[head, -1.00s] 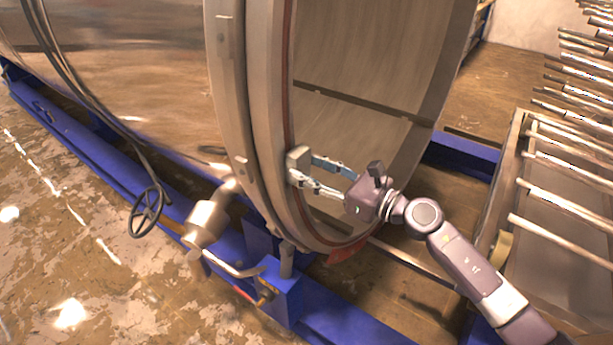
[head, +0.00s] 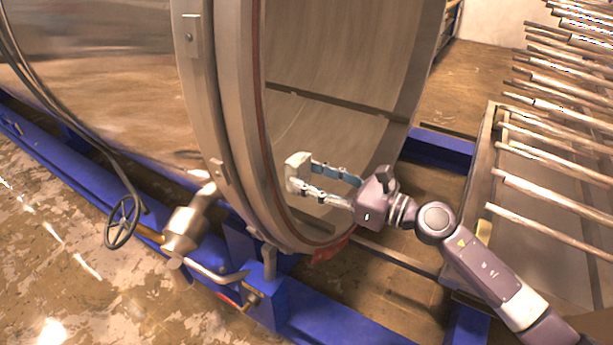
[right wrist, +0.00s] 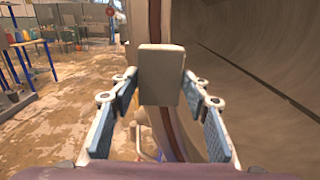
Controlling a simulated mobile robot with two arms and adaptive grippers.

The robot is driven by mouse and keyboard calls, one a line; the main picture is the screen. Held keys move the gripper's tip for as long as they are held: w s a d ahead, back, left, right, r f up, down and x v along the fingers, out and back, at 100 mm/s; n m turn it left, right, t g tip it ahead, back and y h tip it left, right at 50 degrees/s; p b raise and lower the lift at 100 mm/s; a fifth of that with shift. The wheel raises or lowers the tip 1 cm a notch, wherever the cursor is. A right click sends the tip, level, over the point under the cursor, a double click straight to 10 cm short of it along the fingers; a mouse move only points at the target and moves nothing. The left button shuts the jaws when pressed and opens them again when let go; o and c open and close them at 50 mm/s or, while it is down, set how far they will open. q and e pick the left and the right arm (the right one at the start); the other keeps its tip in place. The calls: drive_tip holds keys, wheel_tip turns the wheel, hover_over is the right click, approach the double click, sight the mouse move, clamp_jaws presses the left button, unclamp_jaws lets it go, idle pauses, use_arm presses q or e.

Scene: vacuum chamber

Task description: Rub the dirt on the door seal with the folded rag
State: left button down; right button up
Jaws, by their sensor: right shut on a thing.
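The folded rag (head: 296,173) is a pale grey-beige block in the jaws of my right gripper (head: 307,178). In the right wrist view the rag (right wrist: 161,75) stands upright between the two fingertips. The door seal (head: 262,125) is a thin reddish-brown line around the chamber's round opening. In the head view the rag is just right of the seal's near side, with a small gap in the picture. In the right wrist view the seal (right wrist: 173,132) runs behind the rag, which hides part of it. I cannot make out the dirt. My left gripper is out of view.
The metal chamber rim (head: 205,110) stands on a blue frame (head: 320,325). A black handwheel (head: 122,222) and a valve pipe (head: 185,230) are at left. A rack of metal rods (head: 550,190) is at right. The chamber's inside looks empty.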

drive_tip(key=shift+d, duration=0.1)
drive_tip(key=shift+s+d+f+b, duration=0.1)
drive_tip(key=shift+s+d+b, duration=0.3)
drive_tip(key=shift+d, duration=0.1)
drive_tip(key=shift+v, duration=0.8)
drive_tip(key=a+f, duration=0.4)
drive_tip(key=a, duration=0.4)
drive_tip(key=shift+w+f, duration=0.4)
drive_tip(key=shift+w, duration=0.05)
drive_tip(key=shift+x, duration=1.1)
